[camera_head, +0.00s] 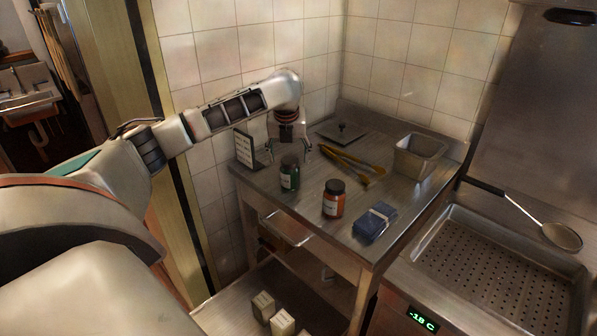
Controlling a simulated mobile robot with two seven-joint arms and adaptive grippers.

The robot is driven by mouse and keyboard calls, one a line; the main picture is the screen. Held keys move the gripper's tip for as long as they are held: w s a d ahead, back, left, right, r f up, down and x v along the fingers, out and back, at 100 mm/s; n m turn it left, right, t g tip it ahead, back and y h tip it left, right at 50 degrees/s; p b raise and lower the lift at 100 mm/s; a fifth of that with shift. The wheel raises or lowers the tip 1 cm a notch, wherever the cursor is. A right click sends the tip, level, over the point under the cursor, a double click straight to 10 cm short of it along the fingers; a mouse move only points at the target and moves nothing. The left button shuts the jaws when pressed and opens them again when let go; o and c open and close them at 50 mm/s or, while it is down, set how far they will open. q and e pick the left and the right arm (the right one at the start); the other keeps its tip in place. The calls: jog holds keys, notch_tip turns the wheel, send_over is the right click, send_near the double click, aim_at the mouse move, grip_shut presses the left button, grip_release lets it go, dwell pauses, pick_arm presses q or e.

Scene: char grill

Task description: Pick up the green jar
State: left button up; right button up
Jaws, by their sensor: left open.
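The green jar (289,176) stands upright on the steel table (310,215), towards its left front edge. It has a dark lid and a pale label. My left arm reaches in from the left, and my left gripper (289,153) points down just behind the green jar. Its fingers are spread apart and look empty. The jar covers part of the space between them, so I cannot tell whether they touch it. My right gripper is not in view.
An orange-red jar (333,200) stands right of the green jar, with a blue packet (374,222) beyond it. Yellow tongs (352,166), a metal container (418,157) and a small upright card (245,148) are also on the table. A skimmer (561,236) lies by the perforated basin (490,265).

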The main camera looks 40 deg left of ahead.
aim_at(290, 161)
pick_arm(q)
jog(key=shift+x, duration=3.2)
jog(key=c, duration=1.5)
